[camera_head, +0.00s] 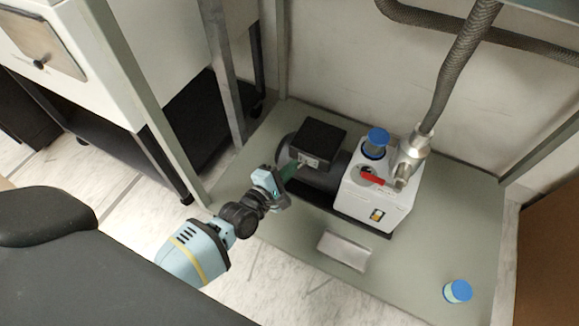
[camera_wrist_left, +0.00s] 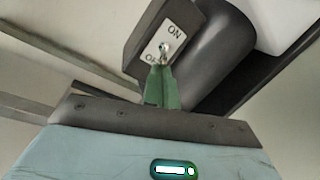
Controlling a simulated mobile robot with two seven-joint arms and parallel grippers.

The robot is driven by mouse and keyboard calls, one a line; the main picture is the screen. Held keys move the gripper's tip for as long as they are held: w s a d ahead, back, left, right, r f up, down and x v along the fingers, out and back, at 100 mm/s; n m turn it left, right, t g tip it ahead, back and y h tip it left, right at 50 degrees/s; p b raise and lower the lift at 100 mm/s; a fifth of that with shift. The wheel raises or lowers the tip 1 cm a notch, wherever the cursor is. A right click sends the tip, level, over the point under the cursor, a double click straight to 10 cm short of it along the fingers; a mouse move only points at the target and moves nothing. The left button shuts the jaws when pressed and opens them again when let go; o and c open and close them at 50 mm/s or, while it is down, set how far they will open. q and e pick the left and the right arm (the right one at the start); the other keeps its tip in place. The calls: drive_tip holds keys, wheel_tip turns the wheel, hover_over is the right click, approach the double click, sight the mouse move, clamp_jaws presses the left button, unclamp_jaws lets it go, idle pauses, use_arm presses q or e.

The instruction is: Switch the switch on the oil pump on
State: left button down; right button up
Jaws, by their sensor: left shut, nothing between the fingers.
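The oil pump (camera_head: 385,200) stands on a grey-green base plate, with a white block at the right and a dark motor (camera_head: 325,180) at the left. A black box (camera_head: 320,138) on the motor carries a light switch plate (camera_head: 309,159). In the left wrist view the switch plate (camera_wrist_left: 176,39) shows ON and OFF lettering and a small metal toggle (camera_wrist_left: 164,47). My left gripper (camera_head: 291,170) is shut and empty, its green fingertips (camera_wrist_left: 163,68) right at the toggle's lower, OFF side. I cannot tell whether they touch it. My right gripper is not in view.
A blue-capped container (camera_head: 457,291) and a flat metal piece (camera_head: 343,250) lie on the base plate (camera_head: 420,265) in front of the pump. A grey hose (camera_head: 462,60) runs up from the pump. Frame posts (camera_head: 222,75) stand at the left and back.

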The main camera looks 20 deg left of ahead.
use_arm(q)
drive_tip(key=shift+s+d+n+y+p, duration=0.15)
drive_tip(key=shift+n+y+p, duration=0.25)
drive_tip(key=shift+y, duration=0.2)
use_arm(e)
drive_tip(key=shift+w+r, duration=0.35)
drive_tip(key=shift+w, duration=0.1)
use_arm(q)
drive_tip(key=shift+d+n+y, duration=0.2)
drive_tip(key=shift+n+y, duration=0.2)
drive_tip(key=shift+y, duration=0.1)
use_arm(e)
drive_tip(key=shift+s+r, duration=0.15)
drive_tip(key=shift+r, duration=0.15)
use_arm(q)
drive_tip(key=shift+s+d+n+y+p, duration=0.15)
drive_tip(key=shift+n+y+p, duration=0.15)
drive_tip(key=shift+y+p, duration=0.2)
drive_tip(key=shift+s+d, duration=0.2)
drive_tip(key=shift+d, duration=0.45)
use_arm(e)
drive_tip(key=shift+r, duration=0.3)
use_arm(q)
drive_tip(key=shift+s, duration=0.1)
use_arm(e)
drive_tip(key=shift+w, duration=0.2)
